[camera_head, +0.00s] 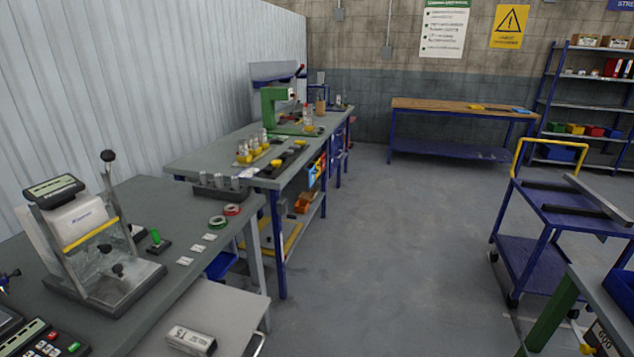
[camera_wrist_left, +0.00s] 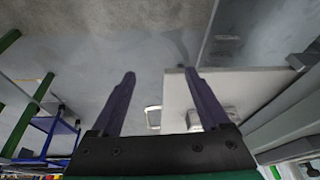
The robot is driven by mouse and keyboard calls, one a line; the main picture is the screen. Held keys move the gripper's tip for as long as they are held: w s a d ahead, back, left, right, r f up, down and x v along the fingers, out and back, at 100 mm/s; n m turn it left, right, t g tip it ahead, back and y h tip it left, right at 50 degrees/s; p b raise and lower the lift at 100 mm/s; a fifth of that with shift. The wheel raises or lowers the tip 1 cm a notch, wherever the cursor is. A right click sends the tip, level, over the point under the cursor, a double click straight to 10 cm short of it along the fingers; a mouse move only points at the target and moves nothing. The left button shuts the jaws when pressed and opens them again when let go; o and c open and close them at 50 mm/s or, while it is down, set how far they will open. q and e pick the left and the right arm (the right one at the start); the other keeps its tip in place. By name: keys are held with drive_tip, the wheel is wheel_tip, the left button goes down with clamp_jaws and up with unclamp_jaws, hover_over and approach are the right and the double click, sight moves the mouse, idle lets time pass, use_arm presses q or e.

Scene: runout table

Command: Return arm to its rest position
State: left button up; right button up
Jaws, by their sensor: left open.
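My left gripper (camera_wrist_left: 160,73) shows in the left wrist view, its two dark fingers wide apart with nothing between them. Beyond the fingers I see grey floor and, to the right, the edge of a pale flat top (camera_wrist_left: 245,90). A small pale block lies on that top, partly hidden behind the right finger. Neither of my grippers shows in the head view, and my right gripper is in no view.
A bench (camera_head: 155,195) with a clear-guarded device (camera_head: 85,245) stands at left; a low pale top (camera_head: 225,305) holding a labelled block (camera_head: 190,340) is beside it. A blue trolley (camera_head: 530,262) stands at right. The middle floor (camera_head: 390,240) is clear.

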use_arm(q)
drive_tip(key=s+f+g, duration=0.2)
drive_tip(key=s+f, duration=0.1)
drive_tip(key=f, duration=2)
drive_tip(key=s+a+f+g, duration=0.1)
drive_tip(key=s+a+f, duration=0.1)
drive_tip(key=s+f, duration=1.3)
drive_tip(key=shift+s+a, duration=0.4)
drive_tip(key=shift+s, duration=0.6)
drive_tip(key=shift+c, duration=0.3)
